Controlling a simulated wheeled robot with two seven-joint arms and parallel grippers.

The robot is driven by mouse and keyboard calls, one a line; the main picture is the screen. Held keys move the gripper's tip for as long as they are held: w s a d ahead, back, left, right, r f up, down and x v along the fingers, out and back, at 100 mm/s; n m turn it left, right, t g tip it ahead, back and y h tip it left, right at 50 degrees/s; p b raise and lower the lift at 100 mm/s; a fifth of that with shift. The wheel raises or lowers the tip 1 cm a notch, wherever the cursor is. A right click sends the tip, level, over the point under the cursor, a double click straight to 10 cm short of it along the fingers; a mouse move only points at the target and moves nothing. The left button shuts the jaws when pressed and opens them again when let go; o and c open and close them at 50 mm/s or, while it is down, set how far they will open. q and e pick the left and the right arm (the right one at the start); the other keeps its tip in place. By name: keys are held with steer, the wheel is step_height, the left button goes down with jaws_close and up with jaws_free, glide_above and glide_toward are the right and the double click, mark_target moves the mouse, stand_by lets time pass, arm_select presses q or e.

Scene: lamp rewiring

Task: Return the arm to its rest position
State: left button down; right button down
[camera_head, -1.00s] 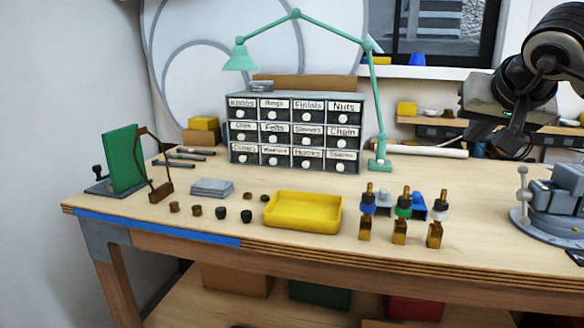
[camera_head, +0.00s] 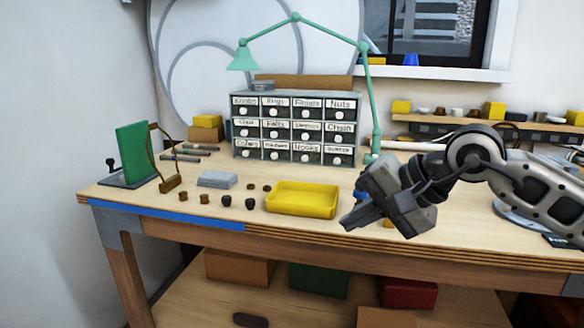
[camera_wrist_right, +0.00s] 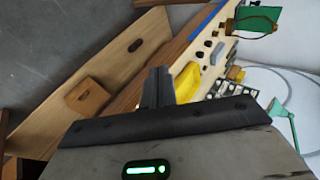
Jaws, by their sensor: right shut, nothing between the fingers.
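My right arm comes in from the right in the head view. Its gripper (camera_head: 352,222) is shut and empty, held in front of the bench at the right of the yellow tray (camera_head: 302,211). In the right wrist view, the closed fingers (camera_wrist_right: 156,88) point toward the bench edge, with the yellow tray (camera_wrist_right: 187,82) just beyond them. The arm hides most of the brass lamp parts and the vise that stand on the bench's right side. My left gripper is not in view.
The bench (camera_head: 255,238) holds a labelled drawer cabinet (camera_head: 297,130), a green lamp (camera_head: 243,59), a green panel (camera_head: 132,152), grey plates (camera_head: 217,179) and several small dark knobs. Boxes (camera_head: 240,268) lie on the lower shelf. The floor at left is clear.

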steer(key=s+a+f+m+g+y, duration=0.2)
steer(key=s+a+m+g+y, duration=0.1)
steer(key=s+a+m+y, duration=0.85)
steer(key=w+d+f+n+t+h, duration=0.1)
steer(key=d+f+n+t+h, duration=0.3)
steer(key=n, duration=0.7)
steer(key=w+d+f+n+t+h, duration=0.15)
steer(key=f+n+t, duration=0.35)
steer(key=n, duration=0.7)
steer(key=w+d+f+n+t+h, duration=0.1)
steer(key=d+f+n+t+h, duration=0.4)
steer(key=n, duration=0.6)
steer(key=s+d+f+m+g+h, duration=0.2)
steer(key=s+f+m, duration=0.4)
steer(key=f+m, duration=0.1)
steer(key=s+d+f+m+g+h, duration=0.2)
steer(key=s+f+m+g+h, duration=0.1)
steer(key=s+f+m, duration=0.4)
step_height(320, 180, down, 3)
steer(key=shift+s+d+r+m+g+p, duration=0.15)
steer(key=shift+s+d+m+g+p, duration=0.2)
steer(key=shift+m, duration=0.3)
steer(key=shift+w, duration=0.1)
